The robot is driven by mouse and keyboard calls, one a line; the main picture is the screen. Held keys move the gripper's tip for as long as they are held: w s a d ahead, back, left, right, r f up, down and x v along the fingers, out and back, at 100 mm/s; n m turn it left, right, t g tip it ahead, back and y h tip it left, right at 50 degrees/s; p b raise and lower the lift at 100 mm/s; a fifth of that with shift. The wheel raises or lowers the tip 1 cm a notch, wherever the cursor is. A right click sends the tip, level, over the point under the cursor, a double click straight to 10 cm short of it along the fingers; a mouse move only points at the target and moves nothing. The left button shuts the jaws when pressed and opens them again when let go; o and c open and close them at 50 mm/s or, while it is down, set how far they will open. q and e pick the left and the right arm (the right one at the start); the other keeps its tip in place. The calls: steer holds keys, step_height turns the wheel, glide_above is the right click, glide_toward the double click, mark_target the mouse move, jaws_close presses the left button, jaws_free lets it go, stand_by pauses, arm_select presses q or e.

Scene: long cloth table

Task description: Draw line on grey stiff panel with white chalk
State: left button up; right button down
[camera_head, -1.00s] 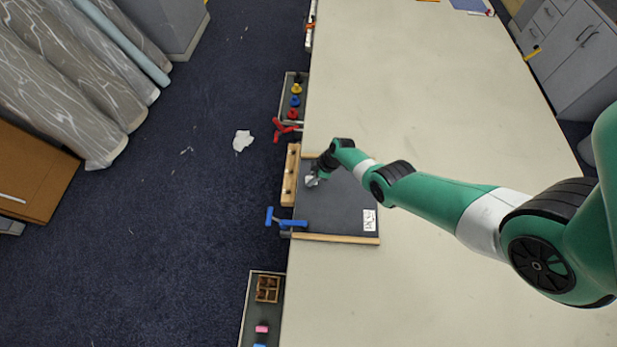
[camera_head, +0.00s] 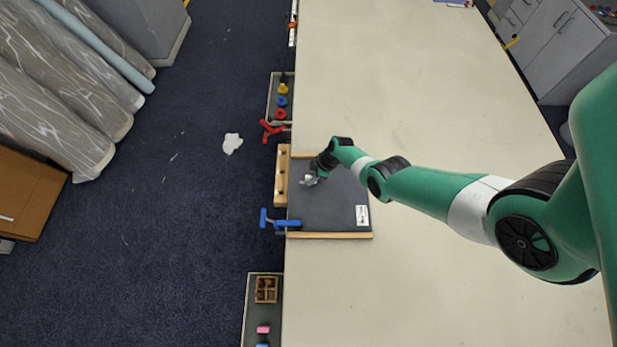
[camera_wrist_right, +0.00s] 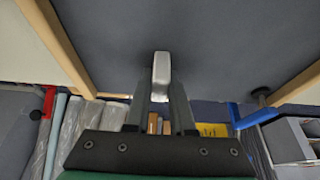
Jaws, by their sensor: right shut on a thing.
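The grey stiff panel (camera_head: 325,212) lies at the left edge of the table, with light wood strips along its edges. My right gripper (camera_head: 312,180) is over the panel's upper left part. In the right wrist view my right gripper (camera_wrist_right: 160,100) is shut on a white chalk piece (camera_wrist_right: 161,70). The chalk's far end appears against the grey panel (camera_wrist_right: 220,35); I cannot tell whether it touches. The gripper hides part of the panel in the head view. My left gripper is not in view.
A blue clamp (camera_head: 280,222) and a red clamp (camera_head: 272,130) sit at the table's left edge. A wooden rail (camera_head: 281,175) stands beside the panel. A white label (camera_head: 362,215) is on the panel's right side. The cream table (camera_head: 420,80) is clear beyond it.

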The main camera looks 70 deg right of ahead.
mark_target(326, 183)
steer(key=shift+s+d+f, duration=0.1)
steer(key=shift+s+d, duration=0.05)
steer(key=shift+s, duration=0.4)
steer(key=shift+s+d+p, duration=0.15)
steer(key=shift+s+p, duration=0.35)
steer(key=shift+s, duration=0.25)
steer(key=shift+s+d, duration=0.1)
steer(key=shift+s, duration=0.15)
steer(key=shift+s+d+p, duration=0.3)
steer(key=shift+s+p, duration=0.05)
steer(key=shift+s, duration=0.6)
steer(key=shift+s+d, duration=0.25)
steer(key=shift+s, duration=0.35)
steer(key=shift+s+d+p, duration=0.1)
steer(key=shift+s+p, duration=0.2)
steer(key=shift+s, duration=0.1)
